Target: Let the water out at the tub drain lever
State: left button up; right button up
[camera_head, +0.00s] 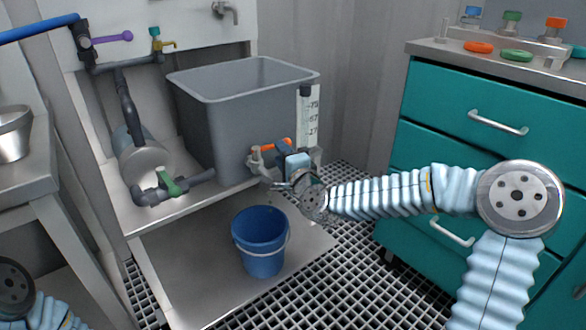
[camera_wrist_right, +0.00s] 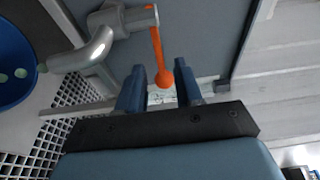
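The grey tub (camera_head: 222,120) stands on the bench, with a drain valve (camera_head: 256,160) low on its front right. The valve's orange lever (camera_head: 274,145) points right in the head view. My right gripper (camera_head: 297,158) is beside this lever, its fingers partly hidden. In the right wrist view, the gripper (camera_wrist_right: 160,90) is open, and the lever's round orange knob (camera_wrist_right: 166,78) lies between the two blue fingers with gaps on both sides. The grey drain pipe (camera_wrist_right: 96,52) bends to the left there. My left arm shows only at the lower left; its gripper is out of view.
A blue bucket (camera_head: 260,240) stands on the low shelf (camera_head: 190,275) below the drain. A white level scale (camera_head: 308,115) hangs at the tub's right edge. Green (camera_head: 168,182) and purple (camera_head: 112,38) valve handles are at left. Teal drawers (camera_head: 470,95) stand at right.

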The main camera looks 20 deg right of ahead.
jog(key=s, duration=0.8)
jog(key=shift+s+d+p, duration=0.3)
jog(key=shift+d+p, duration=0.1)
jog(key=shift+p, duration=0.05)
jog(key=shift+o, duration=0.2)
